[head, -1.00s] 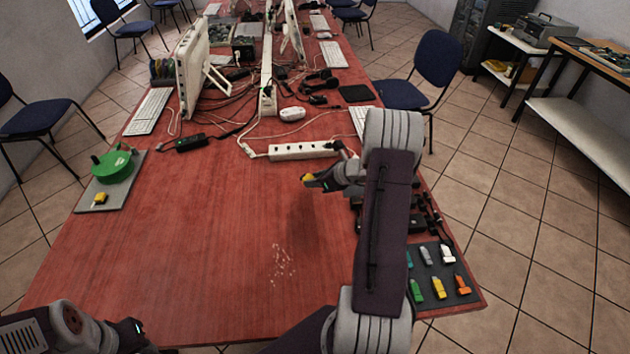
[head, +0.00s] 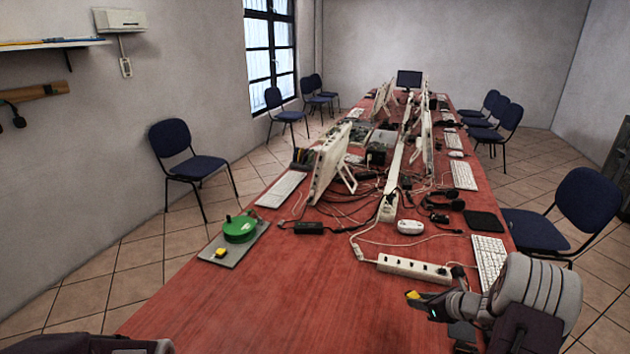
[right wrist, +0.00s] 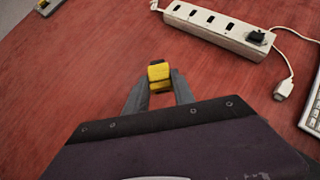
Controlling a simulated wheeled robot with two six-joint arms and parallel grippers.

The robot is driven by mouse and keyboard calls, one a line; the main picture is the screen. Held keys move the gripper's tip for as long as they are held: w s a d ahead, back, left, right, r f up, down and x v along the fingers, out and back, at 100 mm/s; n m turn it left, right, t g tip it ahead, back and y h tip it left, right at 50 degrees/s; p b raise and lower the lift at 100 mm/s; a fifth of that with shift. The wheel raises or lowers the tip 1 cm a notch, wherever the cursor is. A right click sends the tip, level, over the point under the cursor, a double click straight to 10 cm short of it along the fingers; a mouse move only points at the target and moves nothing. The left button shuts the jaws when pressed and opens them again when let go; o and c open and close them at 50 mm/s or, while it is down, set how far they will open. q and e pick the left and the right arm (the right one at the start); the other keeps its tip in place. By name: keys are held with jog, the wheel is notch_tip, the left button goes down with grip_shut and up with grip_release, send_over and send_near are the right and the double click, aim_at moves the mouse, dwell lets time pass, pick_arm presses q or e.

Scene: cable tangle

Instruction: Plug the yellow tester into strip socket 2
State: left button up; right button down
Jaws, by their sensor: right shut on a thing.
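The yellow tester (head: 411,294) is in the fingers of my right gripper (head: 421,299), just in front of the white power strip (head: 400,266). In the right wrist view the tester (right wrist: 159,76) sits between the two fingertips (right wrist: 159,88), with a dark end pointing away toward the strip. The strip (right wrist: 205,22) lies beyond it, apart from it, with a row of dark socket slots and a black plug (right wrist: 257,37) in its right end. Socket numbers cannot be read. My left gripper is not in view.
A green reel (head: 240,228) and a small yellow piece (head: 221,253) are on a grey board (head: 233,248) at left. A white mouse (head: 410,227), keyboard (head: 488,262) and tangled cables lie behind and beside the strip. A loose white connector (right wrist: 283,90) lies right. The front-left tabletop is clear.

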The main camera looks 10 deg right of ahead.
jog(key=s+a+r+n+g+y+p, duration=0.1)
jog(key=s+a+n+g+y+p, duration=0.1)
jog(key=s+a, duration=0.4)
jog(key=s+a+r+n+g+y+p, duration=0.1)
jog(key=s+a+n, duration=0.4)
jog(key=a, duration=1)
jog(key=shift+s+r+n+g+y+p, duration=0.15)
jog(key=shift+s+n+g+y+p, duration=0.25)
jog(key=shift+s+y, duration=0.55)
jog(key=shift+w, duration=0.2)
